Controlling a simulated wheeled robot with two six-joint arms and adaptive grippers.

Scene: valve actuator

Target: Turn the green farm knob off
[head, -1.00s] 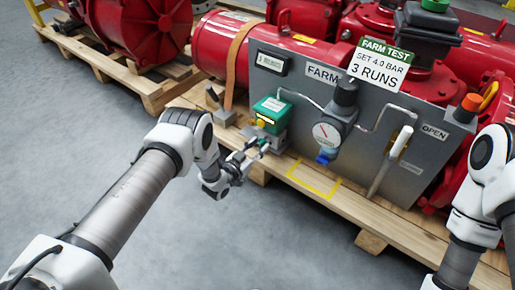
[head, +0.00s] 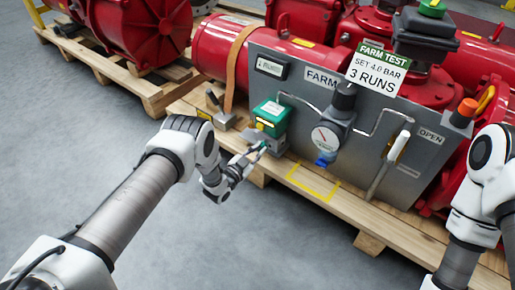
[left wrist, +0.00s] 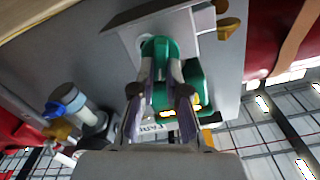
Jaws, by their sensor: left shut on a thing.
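The green knob (left wrist: 160,46) shows in the left wrist view as a rounded green piece in front of a pale grey block. My left gripper (left wrist: 160,80) is shut on it, with one finger on each side. In the head view, my left gripper (head: 258,152) reaches in from the left, low in front of the green box (head: 271,115) on the panel. The fingers largely hide the knob there. The green box also shows behind the right finger in the left wrist view (left wrist: 193,85). My right gripper is out of view.
A grey panel (head: 300,95) carries a round gauge (head: 326,139) with a blue fitting below, pipes and a white-handled lever (head: 398,147). It stands on a wooden pallet (head: 345,203). Red machinery (head: 300,20) is behind. Grey floor (head: 290,250) is clear in front.

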